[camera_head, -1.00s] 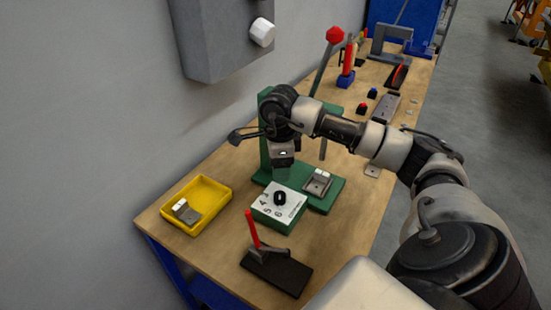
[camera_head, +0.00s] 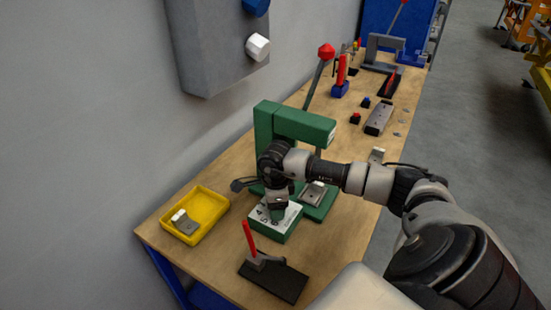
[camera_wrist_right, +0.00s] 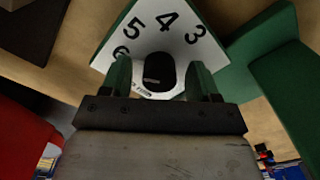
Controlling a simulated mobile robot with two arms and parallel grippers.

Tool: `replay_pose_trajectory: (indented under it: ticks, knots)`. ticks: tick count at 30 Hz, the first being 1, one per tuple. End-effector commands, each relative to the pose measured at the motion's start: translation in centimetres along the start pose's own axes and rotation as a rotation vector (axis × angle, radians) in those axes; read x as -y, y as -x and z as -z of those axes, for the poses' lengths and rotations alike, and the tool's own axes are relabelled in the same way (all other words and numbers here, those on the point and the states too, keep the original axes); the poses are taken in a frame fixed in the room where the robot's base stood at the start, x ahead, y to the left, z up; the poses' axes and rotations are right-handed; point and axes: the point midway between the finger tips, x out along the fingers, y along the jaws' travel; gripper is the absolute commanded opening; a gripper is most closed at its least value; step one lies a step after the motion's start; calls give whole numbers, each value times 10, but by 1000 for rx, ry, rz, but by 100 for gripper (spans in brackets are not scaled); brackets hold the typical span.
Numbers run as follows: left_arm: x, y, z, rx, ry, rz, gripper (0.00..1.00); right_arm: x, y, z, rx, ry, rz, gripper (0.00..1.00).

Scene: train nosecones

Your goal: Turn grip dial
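The grip dial is a black knob (camera_wrist_right: 158,72) on a white numbered face (camera_wrist_right: 168,38) of a small green box (camera_head: 285,234). In the head view my right gripper (camera_head: 277,206) is directly over the box and hides the knob. In the right wrist view the fingers of my right gripper (camera_wrist_right: 159,80) stand on both sides of the knob. White face shows between the knob and each finger, so the gripper is open and not closed on it. The digits 3, 4, 5 and part of a 6 are readable. My left gripper is not in view.
A green press (camera_head: 297,122) stands just behind the box, with a metal part (camera_head: 314,193) on its base. A yellow tray (camera_head: 208,207) is at left. A red-handled clamp on a black plate (camera_head: 273,279) is in front. A grey wall box (camera_head: 212,50) hangs above.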

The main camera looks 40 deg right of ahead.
Motion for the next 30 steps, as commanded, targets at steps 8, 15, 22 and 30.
replay_pose_trajectory:
  ticks: [8,15,22,30]
  knots:
    - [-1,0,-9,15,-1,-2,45,0,1,0,0,-1,0,18]
    - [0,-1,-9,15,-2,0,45,0,1,0,0,-13,1,12]
    - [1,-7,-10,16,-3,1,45,1,0,0,0,-95,1,12]
    - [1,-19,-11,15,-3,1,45,1,-1,0,1,-308,2,12]
